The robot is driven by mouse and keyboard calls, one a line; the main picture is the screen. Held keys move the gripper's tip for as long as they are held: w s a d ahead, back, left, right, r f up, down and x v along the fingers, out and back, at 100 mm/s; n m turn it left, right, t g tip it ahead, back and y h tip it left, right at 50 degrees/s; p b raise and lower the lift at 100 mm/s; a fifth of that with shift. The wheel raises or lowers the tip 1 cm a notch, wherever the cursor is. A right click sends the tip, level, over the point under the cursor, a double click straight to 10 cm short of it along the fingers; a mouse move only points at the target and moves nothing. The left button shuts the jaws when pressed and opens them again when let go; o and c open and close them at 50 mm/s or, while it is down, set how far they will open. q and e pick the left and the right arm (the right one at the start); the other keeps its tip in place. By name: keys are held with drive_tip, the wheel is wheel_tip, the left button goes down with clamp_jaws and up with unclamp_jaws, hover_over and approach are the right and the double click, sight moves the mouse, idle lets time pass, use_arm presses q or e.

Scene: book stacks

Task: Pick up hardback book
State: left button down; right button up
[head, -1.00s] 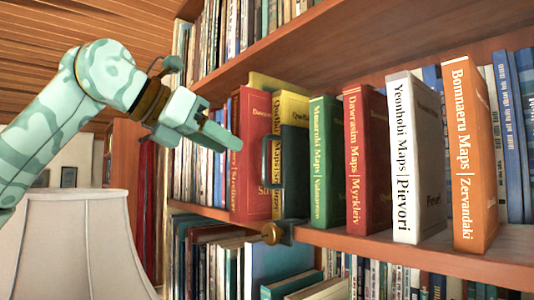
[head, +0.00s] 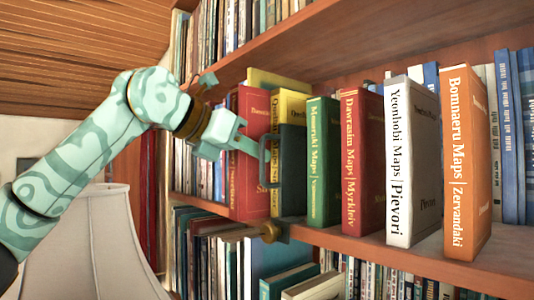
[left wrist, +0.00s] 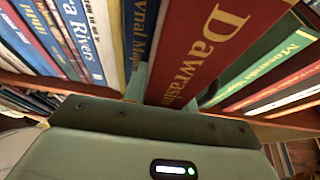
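A row of hardback books stands upright on the middle shelf in the head view: red (head: 253,180), yellow (head: 274,200), green (head: 322,165), a second red (head: 362,165), white (head: 412,165) and orange (head: 468,165). My left gripper (head: 245,145) is in front of the leftmost red book, its finger slanting right towards the yellow spine. In the left wrist view a red book lettered "Dawrasim" (left wrist: 200,40) fills the upper middle, close ahead of the fingers, with a green book (left wrist: 262,62) to its right. The fingers look apart; contact is unclear. My right gripper is not in view.
A white lampshade (head: 85,250) stands at lower left. Tightly packed books fill the shelves (head: 370,245). Blue books (head: 508,140) stand behind the row.

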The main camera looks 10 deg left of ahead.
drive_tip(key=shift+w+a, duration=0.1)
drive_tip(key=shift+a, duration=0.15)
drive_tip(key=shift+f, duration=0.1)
